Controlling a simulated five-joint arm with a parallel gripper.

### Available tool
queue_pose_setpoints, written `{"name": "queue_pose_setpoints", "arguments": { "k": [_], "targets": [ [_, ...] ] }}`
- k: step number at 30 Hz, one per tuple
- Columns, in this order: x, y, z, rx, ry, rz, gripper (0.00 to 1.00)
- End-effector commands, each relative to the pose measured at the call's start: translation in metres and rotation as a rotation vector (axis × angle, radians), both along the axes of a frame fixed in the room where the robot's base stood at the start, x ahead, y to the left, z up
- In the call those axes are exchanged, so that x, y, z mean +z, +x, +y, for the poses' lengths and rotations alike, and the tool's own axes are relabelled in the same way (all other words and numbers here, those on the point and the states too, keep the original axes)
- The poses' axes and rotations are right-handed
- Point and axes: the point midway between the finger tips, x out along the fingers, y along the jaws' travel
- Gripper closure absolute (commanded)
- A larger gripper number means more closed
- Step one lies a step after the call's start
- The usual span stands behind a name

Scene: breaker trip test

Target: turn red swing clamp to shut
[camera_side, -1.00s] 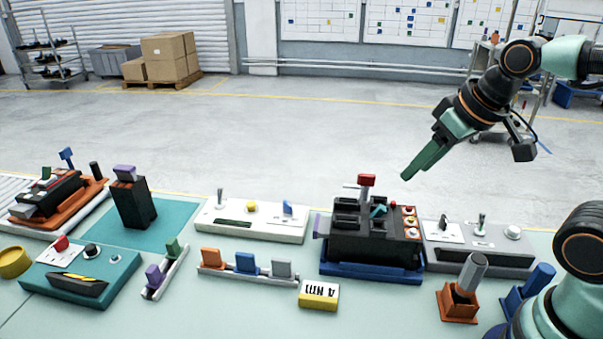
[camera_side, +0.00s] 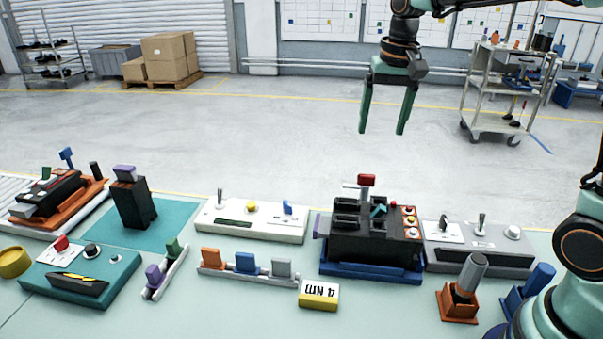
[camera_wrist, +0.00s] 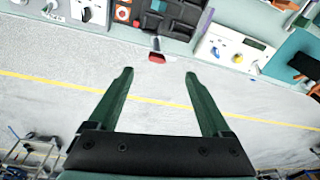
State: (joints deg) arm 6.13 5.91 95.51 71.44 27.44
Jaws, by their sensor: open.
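The red swing clamp (camera_side: 367,180) has a red block on a pale metal arm at the top back of a black fixture (camera_side: 375,246) in a blue tray. In the wrist view the clamp's red end (camera_wrist: 157,58) lies just beyond and between my fingertips, well below them. My gripper (camera_side: 383,131) hangs fingers down, above and behind the fixture in the side view. Its two green fingers are spread wide with nothing between them, clear of the clamp. The wrist view also shows the open fingers (camera_wrist: 158,72).
A white panel (camera_side: 250,220) with a yellow knob stands left of the fixture. A grey panel (camera_side: 480,248) with a lever stands right. In front are a yellow label block (camera_side: 319,295) and an orange holder (camera_side: 458,304). The air around my gripper is free.

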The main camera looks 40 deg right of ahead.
Motion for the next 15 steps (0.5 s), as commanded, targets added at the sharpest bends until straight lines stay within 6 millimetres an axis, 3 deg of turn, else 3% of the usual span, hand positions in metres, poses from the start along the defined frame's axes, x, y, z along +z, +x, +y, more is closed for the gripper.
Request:
{"name": "queue_pose_setpoints", "arguments": {
  "k": [6,15],
  "targets": [
    [-0.022,0.033,-0.016,-0.15,0.021,0.095,0.18],
    [-0.037,0.042,-0.022,-0.202,0.026,0.125,0.18]
  ]
}}
